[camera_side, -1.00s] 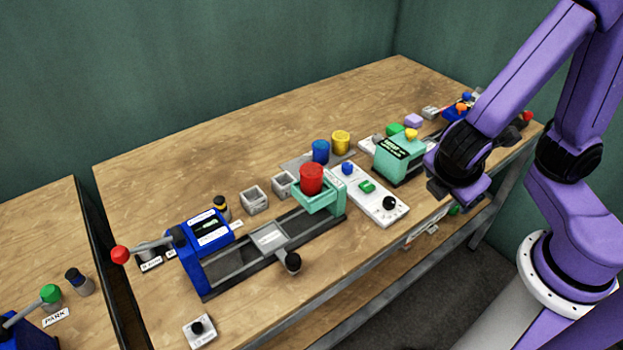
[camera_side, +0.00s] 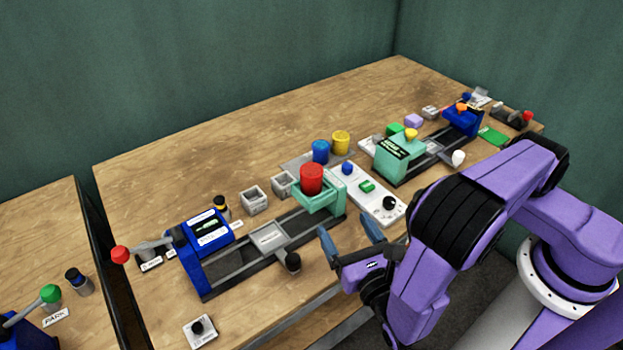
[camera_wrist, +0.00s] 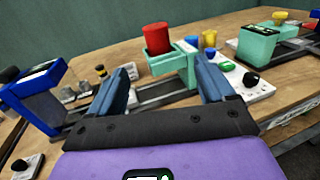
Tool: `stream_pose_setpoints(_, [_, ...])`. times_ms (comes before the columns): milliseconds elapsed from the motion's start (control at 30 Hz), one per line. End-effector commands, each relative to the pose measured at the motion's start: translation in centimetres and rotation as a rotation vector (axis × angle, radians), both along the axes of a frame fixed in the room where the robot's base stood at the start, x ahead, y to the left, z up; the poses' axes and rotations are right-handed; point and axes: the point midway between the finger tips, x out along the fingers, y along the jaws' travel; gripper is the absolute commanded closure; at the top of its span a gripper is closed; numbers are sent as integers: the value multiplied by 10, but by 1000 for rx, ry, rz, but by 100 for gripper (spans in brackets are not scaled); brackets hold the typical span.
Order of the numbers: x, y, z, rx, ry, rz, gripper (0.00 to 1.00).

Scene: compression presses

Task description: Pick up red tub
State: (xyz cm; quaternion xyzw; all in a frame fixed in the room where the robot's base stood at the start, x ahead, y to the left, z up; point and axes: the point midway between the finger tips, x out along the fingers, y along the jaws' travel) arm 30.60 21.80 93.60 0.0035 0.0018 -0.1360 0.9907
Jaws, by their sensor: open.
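The red tub (camera_side: 312,178) is a short upright cylinder. It sits on the mint-green holder (camera_side: 325,203) at the right end of the front press with the dark rail. It also shows in the wrist view (camera_wrist: 158,38), ahead of my gripper and between the lines of its two fingers. My gripper (camera_side: 348,238) is open and empty, with blue-grey fingers, in front of the holder near the table's front edge. In the wrist view my gripper's fingers (camera_wrist: 165,82) are spread wide, apart from the tub.
The blue press head (camera_side: 208,235) stands left, with a red-knobbed lever. A black knob (camera_side: 293,262) sticks out at the front of the rail. A blue tub (camera_side: 320,152) and a yellow tub (camera_side: 341,142) stand behind the red tub. A white control panel (camera_side: 367,194) lies right of it.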

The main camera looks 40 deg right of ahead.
Motion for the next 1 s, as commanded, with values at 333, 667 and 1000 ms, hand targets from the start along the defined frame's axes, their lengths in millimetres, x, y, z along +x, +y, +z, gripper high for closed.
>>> stream_pose_setpoints(333, [45,-12,-2,-6,-4,5,18])
stream_pose_setpoints(667, [102,-27,-2,-5,-4,6,18])
stream_pose_setpoints(1000, [127,-32,-1,-5,-4,7,18])
